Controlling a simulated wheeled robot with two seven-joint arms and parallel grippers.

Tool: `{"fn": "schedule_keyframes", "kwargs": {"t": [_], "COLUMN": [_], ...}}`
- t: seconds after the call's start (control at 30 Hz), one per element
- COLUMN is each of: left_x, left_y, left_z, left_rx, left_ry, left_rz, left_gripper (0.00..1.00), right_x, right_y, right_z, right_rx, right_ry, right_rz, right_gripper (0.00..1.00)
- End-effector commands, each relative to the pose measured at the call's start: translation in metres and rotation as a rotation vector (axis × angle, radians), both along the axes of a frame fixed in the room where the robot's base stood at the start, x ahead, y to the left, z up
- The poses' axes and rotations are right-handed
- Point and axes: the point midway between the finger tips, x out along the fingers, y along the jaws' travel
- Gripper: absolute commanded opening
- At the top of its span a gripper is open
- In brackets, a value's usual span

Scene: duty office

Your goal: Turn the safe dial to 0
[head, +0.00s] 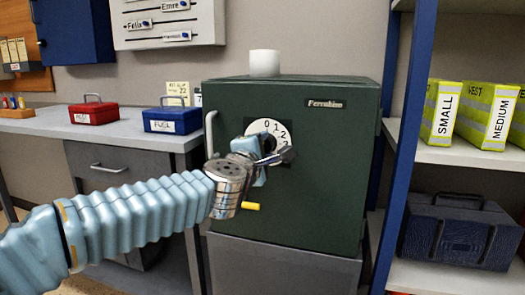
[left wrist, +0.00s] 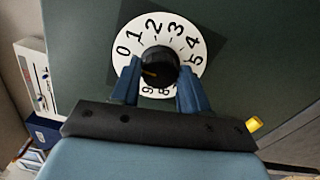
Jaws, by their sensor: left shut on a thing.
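The dark green safe (head: 225,100) stands in the middle of the head view, its door facing me. Its white dial ring (head: 281,130) carries black numerals, with 0 near the top. The ring (left wrist: 124,62) fills the upper middle of the left wrist view. My left gripper (head: 268,160) is shut on the black dial knob (left wrist: 158,63), one blue finger on each side. A yellow mark on the knob points lower left in the wrist view, just below the 0 side. The left finger hides the numerals there, so I cannot tell the exact one. My right gripper is not in view.
A yellow-tipped part (head: 250,206) shows below the dial. A white cylinder (head: 265,63) stands on the safe. Left is a desk (head: 45,124) with red (head: 93,112) and blue (head: 172,121) boxes. Right is a shelf (head: 400,150) with vest packs (head: 441,108) and a dark case (head: 460,232).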

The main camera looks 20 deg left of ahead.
Motion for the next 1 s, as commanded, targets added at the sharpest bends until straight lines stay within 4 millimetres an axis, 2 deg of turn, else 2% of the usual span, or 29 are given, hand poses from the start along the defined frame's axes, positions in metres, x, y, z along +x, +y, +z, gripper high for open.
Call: {"fn": "schedule_keyframes", "kwargs": {"t": [0.43, 0.47, 0.6, 0.87, 1.0], "left_x": [0.0003, 0.0003, 0.0002, -0.0001, -0.0094], "left_y": [0.0003, 0.0003, 0.0003, 0.0001, 0.0007], "left_z": [-0.0014, -0.0014, -0.0011, -0.0004, 0.0009], "left_rx": [-0.012, -0.012, -0.011, -0.010, -0.011], "left_ry": [0.003, 0.004, 0.003, 0.002, -0.001], "left_rz": [0.001, 0.001, 0.001, 0.001, 0.000], "left_gripper": [0.14, 0.48, 0.69, 0.70, 0.70], "right_x": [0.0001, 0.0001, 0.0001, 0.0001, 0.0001], "right_y": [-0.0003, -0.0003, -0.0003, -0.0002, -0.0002], "right_z": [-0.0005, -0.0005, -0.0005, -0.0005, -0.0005], "right_rx": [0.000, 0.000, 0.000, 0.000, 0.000], "right_ry": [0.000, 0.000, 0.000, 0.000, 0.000], "right_rz": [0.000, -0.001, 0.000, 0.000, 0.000], "right_gripper": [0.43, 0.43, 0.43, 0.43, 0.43]}}
